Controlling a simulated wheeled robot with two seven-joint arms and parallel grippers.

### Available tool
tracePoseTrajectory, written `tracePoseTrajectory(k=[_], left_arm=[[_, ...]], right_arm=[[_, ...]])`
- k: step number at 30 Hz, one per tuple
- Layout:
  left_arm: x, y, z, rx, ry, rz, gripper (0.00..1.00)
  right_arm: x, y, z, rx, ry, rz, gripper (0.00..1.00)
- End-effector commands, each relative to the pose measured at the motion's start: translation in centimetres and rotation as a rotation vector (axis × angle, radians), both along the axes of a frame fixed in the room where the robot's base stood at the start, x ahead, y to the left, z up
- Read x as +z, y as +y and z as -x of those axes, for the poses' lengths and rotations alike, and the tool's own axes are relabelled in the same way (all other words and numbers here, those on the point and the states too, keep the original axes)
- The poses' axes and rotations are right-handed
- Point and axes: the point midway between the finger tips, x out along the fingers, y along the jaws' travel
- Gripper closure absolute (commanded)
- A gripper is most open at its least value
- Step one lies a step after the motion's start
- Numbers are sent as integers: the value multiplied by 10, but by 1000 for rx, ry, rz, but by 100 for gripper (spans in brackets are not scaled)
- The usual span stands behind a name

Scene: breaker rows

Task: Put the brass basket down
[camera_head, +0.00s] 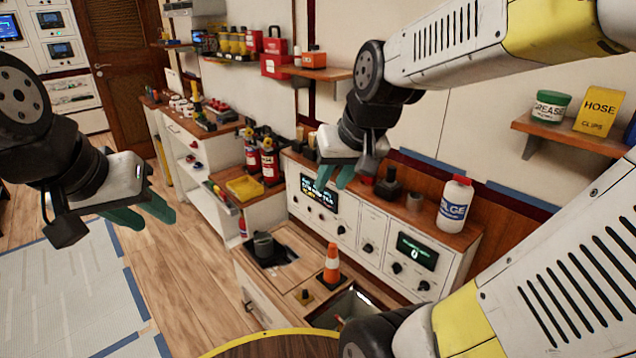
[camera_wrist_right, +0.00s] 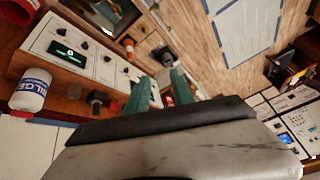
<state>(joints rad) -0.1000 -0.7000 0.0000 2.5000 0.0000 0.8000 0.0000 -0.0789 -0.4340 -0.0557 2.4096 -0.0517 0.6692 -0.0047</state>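I cannot make out a brass basket in either view. My left gripper (camera_head: 156,222) hangs at the left above the floor, its teal fingers apart with nothing seen between them. My right gripper (camera_head: 334,185) is in front of the control console; its fingers also show apart in the right wrist view (camera_wrist_right: 161,76), with only background between them. A dark pot (camera_head: 263,245) stands on the low counter, away from both grippers. A yellow tray (camera_head: 245,188) lies on the wooden top beside the fire extinguishers.
An orange cone (camera_head: 331,263) stands on the low counter beside an open bin (camera_head: 349,304). The console (camera_head: 370,225) carries a white bottle (camera_head: 455,204) and a dark joystick (camera_head: 388,186). Red extinguishers (camera_head: 270,160) stand left of it.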

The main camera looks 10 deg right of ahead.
Motion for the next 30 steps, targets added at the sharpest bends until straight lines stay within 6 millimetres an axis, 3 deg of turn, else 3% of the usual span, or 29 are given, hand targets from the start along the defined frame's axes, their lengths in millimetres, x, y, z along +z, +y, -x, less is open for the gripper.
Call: tracePoseTrajectory(k=[3, 9, 30], left_arm=[[0, 0, 0, 0, 0, 0, 64], [0, 0, 0, 0, 0, 0, 64], [0, 0, 0, 0, 0, 0, 64]], right_arm=[[15, 11, 37, 20, -32, -17, 72], [22, 21, 69, 39, -49, -28, 72], [22, 22, 73, 40, -50, -29, 72]])
